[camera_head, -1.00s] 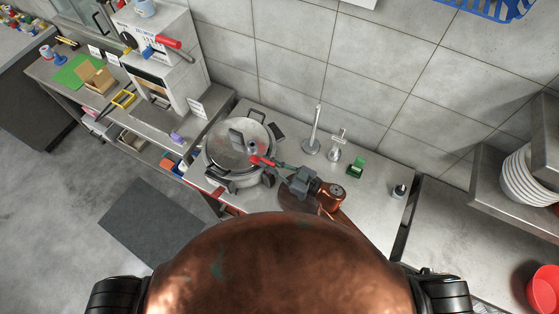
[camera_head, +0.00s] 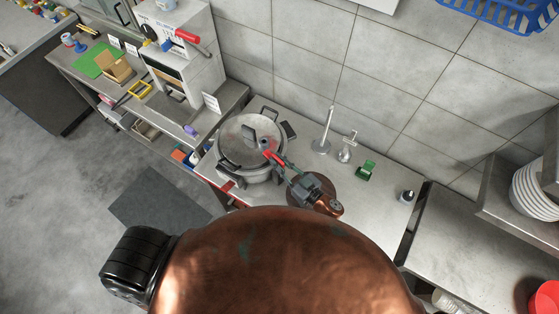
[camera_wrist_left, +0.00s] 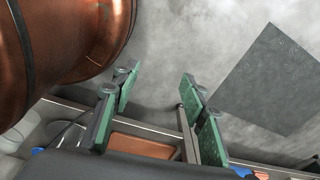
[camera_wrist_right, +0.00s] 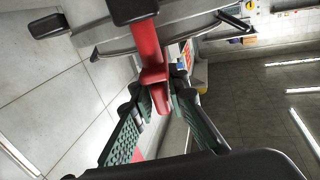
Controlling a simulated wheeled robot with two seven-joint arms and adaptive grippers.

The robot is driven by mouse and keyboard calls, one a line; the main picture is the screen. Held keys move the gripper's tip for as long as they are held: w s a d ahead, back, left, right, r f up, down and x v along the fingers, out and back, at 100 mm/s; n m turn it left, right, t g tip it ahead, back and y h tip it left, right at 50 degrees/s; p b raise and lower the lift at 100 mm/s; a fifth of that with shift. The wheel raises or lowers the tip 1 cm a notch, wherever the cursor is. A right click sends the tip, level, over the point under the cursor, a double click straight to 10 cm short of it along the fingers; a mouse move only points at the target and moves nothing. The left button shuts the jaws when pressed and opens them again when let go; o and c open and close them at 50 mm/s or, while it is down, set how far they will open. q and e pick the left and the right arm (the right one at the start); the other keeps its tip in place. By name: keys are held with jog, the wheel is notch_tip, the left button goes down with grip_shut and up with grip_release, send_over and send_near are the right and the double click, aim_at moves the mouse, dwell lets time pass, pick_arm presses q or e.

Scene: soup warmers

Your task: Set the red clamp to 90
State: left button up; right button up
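The grey soup pot (camera_head: 236,153) stands on the steel counter with its lid on. The red clamp (camera_head: 269,150) is at the pot's right side, tilted, its upper end over the lid. In the right wrist view the clamp (camera_wrist_right: 150,65) runs down between my right fingertips. My right gripper (camera_head: 277,159) looks shut on the clamp's end; its pads hide part of the contact. In the left wrist view my left gripper (camera_wrist_left: 160,88) is open and empty, away from the pot. It does not show in the head view.
A tap (camera_head: 346,148), an upright post (camera_head: 324,131) and a green item (camera_head: 366,171) stand right of the pot. A machine with a red-handled lever (camera_head: 187,36) stands at the back left. Plates (camera_head: 538,192) sit at the right edge. The wall is close behind.

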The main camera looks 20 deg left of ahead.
jog(key=o, duration=0.3)
jog(key=shift+r, duration=0.1)
pick_arm(q)
jog(key=shift+w, duration=0.5)
pick_arm(e)
jog(key=v, duration=1.2)
pick_arm(q)
jog(key=shift+d, duration=0.1)
